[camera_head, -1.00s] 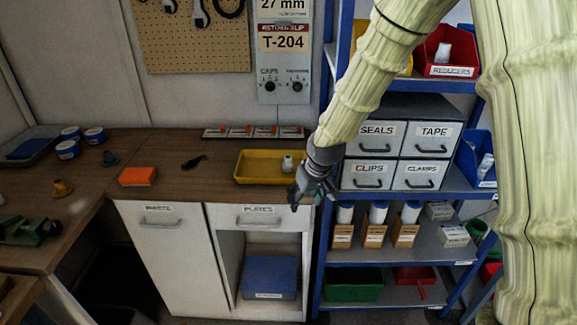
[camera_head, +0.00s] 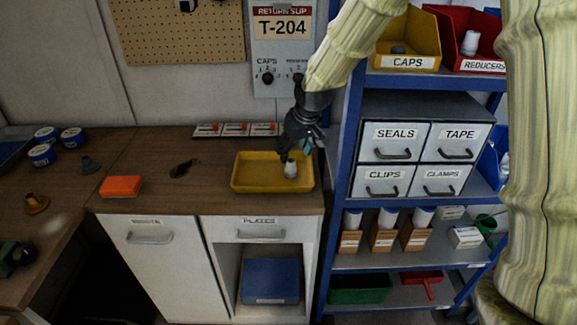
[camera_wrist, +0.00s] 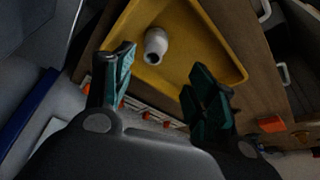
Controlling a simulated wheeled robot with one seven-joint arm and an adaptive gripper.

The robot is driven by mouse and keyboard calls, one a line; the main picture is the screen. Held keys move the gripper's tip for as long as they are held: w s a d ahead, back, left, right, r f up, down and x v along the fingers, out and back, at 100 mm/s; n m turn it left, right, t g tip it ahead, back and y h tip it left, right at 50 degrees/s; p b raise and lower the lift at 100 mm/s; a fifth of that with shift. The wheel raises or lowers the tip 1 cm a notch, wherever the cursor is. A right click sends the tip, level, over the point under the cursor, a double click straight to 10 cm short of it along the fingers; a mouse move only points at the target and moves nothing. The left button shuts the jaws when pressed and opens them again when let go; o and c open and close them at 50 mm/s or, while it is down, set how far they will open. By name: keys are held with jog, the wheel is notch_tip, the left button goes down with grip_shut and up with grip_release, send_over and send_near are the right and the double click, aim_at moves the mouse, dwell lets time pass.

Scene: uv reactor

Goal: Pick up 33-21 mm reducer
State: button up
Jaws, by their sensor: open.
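A small whitish fitting, wider at the bottom and narrower at the top, stands in the yellow tray (camera_head: 252,172) on the workbench; it looks like the reducer (camera_head: 290,170). No size marking is legible on it. My gripper (camera_head: 303,148) is open and empty, just above and slightly right of the fitting. In the wrist view, the reducer (camera_wrist: 156,45) stands in the yellow tray (camera_wrist: 200,60), beyond the fingertips and roughly between the two open fingers (camera_wrist: 162,85). No contact shows.
A blue shelf unit (camera_head: 345,165) stands close right of my gripper. It holds a red bin (camera_head: 480,60) labelled REDUCERS, with a white fitting inside, and a yellow CAPS bin (camera_head: 408,45). An orange block (camera_head: 121,187) lies left on the bench. The bench left of the tray is mostly clear.

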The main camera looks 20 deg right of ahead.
aim_at(292, 161)
jog(key=shift+d+p+x, duration=0.1)
jog(key=shift+p+x, duration=0.05)
jog(key=shift+x, duration=0.8)
jog(key=shift+d+p+x, duration=0.15)
jog(key=shift+x, duration=0.75)
jog(key=shift+d+p+x, duration=0.2)
jog(key=shift+p+x, duration=0.55)
jog(key=shift+x, duration=1.1)
jog(key=shift+w+f, duration=0.5)
jog(key=shift+f, duration=0.15)
jog(key=c, duration=0.9)
